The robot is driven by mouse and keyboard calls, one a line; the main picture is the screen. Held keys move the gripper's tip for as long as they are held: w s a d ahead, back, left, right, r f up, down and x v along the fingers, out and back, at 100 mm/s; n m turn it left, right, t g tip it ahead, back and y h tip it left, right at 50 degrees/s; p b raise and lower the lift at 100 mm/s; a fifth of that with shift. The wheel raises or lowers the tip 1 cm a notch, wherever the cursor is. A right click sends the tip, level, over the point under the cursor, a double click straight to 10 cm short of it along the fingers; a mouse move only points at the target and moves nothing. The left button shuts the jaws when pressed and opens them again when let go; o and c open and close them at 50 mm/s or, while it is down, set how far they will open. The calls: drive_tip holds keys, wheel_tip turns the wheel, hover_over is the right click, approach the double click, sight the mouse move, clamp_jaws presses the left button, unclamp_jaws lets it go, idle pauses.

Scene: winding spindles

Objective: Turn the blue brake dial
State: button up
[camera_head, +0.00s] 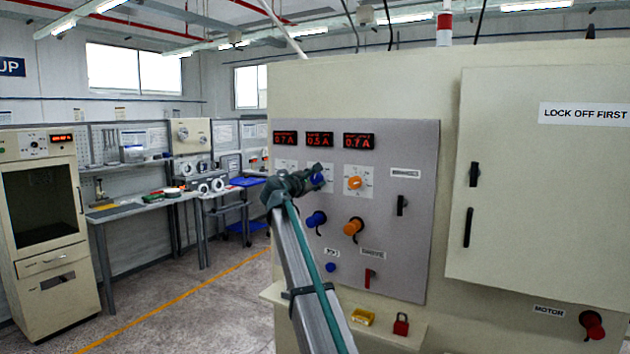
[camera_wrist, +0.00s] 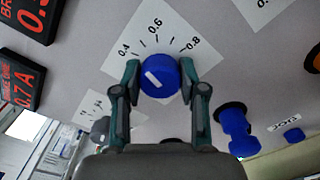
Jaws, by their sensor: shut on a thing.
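The blue brake dial (camera_wrist: 160,77) is a round blue knob with a white pointer line, in front of a white scale card (camera_wrist: 150,40) marked 0.4, 0.6 and 0.8. In the wrist view its pointer is turned toward the 0.4 side. My gripper (camera_wrist: 159,82) has one finger on each side of the dial and is shut on it. In the head view the dial (camera_head: 319,179) shows just past my gripper (camera_head: 312,178), which hides part of it and its card.
An orange dial (camera_head: 355,183) sits right of the blue one. Below are a blue plug (camera_head: 316,219), an orange plug (camera_head: 353,227) and a red switch (camera_head: 369,276). Red displays (camera_head: 319,139) are above. A ledge (camera_head: 385,325) bears a yellow piece (camera_head: 363,316) and red padlock (camera_head: 401,324).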

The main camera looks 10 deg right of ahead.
drive_tip(key=shift+f+b, duration=0.1)
drive_tip(key=shift+b, duration=0.3)
drive_tip(key=shift+f+m+b, duration=0.15)
drive_tip(key=shift+m+b, duration=0.95)
drive_tip(key=m+b, duration=0.3)
drive_tip(key=b, duration=0.1)
drive_tip(key=m+b, duration=0.3)
drive_tip(key=shift+m, duration=0.4)
drive_tip(key=shift+m+b, duration=1.4)
drive_tip(key=o, duration=1.1)
